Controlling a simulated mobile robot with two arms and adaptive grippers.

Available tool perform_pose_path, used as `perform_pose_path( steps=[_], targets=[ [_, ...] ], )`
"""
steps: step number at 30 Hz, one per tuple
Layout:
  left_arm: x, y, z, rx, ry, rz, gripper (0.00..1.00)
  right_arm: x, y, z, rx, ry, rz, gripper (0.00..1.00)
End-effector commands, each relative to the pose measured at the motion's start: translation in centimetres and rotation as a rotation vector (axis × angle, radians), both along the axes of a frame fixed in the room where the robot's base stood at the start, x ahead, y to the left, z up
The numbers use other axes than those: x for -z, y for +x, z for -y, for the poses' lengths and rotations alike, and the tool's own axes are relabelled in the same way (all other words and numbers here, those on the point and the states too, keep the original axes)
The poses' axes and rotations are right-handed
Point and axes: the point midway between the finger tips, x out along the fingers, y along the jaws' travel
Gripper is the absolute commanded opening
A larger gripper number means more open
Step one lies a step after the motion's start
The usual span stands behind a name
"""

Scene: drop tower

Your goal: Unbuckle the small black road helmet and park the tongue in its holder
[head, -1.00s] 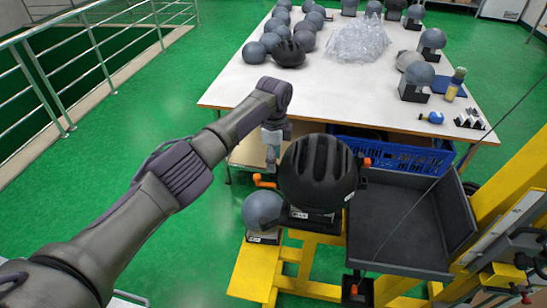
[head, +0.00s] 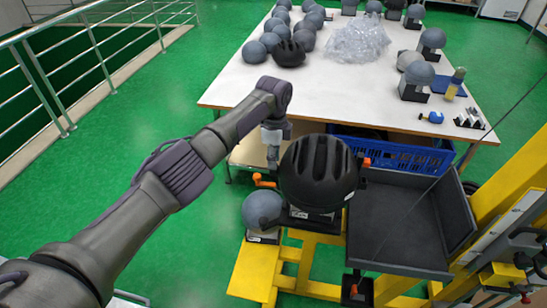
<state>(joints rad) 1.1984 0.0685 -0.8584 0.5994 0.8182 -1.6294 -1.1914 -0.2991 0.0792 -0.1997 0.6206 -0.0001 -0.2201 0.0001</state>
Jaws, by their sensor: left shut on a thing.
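The small black road helmet (head: 318,172) sits in the middle of the head view, on a dark mount on the yellow frame. My left gripper (head: 272,160) points down just left of the helmet. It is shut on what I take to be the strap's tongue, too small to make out. A thin dark strap-like curve (head: 268,219) shows in front of the grey headform below. The buckle and the tongue's holder cannot be made out. My right gripper is out of view.
A grey headform (head: 260,208) stands left of the helmet, with an orange knob (head: 264,182) above it. A dark tray (head: 400,225) and yellow tower frame (head: 515,190) lie right. A blue crate (head: 400,155) and white table (head: 330,95) with several helmets and headforms stand behind.

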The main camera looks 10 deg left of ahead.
Motion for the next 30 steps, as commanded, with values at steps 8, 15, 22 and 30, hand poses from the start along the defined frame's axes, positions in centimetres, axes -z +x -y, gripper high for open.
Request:
perform_pose_path(
  steps=[8,15,22,30],
  targets=[
    [-1.2,0.0,0.0,0.001,-0.001,0.000,0.08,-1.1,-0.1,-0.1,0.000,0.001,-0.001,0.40],
    [-2.2,0.0,0.0,0.001,0.000,0.000,0.08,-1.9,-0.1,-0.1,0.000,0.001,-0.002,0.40],
    [-3.1,0.1,0.0,0.001,0.000,0.000,0.08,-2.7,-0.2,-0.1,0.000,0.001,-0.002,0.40],
    [-3.3,-0.1,-0.3,0.000,0.000,-0.002,0.08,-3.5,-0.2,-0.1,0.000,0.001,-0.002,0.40]
  ],
)
